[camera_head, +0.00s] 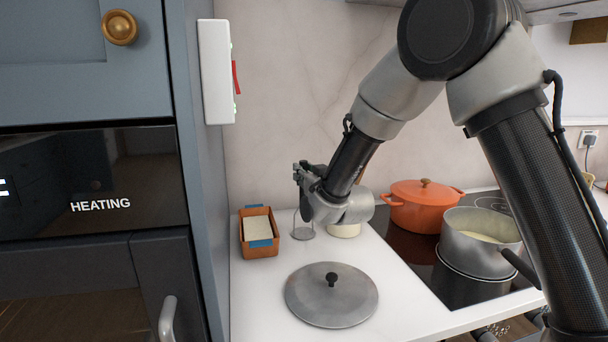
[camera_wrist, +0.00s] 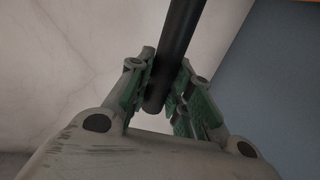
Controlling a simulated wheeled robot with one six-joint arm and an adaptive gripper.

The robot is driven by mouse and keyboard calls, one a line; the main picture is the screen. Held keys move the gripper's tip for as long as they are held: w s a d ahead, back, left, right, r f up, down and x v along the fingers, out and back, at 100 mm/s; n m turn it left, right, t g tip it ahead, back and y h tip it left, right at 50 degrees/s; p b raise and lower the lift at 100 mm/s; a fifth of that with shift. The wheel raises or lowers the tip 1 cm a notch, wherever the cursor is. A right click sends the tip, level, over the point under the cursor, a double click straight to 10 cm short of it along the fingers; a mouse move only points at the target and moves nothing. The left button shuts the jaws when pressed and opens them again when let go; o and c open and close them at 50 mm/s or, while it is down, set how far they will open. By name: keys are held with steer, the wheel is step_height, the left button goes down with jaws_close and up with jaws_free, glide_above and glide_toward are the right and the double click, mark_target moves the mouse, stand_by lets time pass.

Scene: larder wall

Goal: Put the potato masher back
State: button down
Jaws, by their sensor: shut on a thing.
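The potato masher (camera_head: 303,234) shows its wire loop and flat round foot below my gripper (camera_head: 304,182) in the head view. The foot is at or just above the white worktop, between the copper-coloured tin and a cream pot; I cannot tell whether it touches. In the wrist view my gripper (camera_wrist: 165,95) is shut on the masher's black handle (camera_wrist: 180,40), which runs up between the green-padded fingers. The gripped part of the handle is mostly hidden in the head view.
A copper-coloured tin (camera_head: 261,250) holds a pale block. A steel lid (camera_head: 310,302) lies in front. The cream pot (camera_head: 344,230) is partly hidden by my wrist. An orange pot (camera_head: 421,210) and a steel saucepan (camera_head: 470,255) stand on the hob. A tall blue cabinet (camera_head: 203,190) borders the left.

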steer(key=c, duration=1.3)
jaws_free()
steer(key=v, duration=1.2)
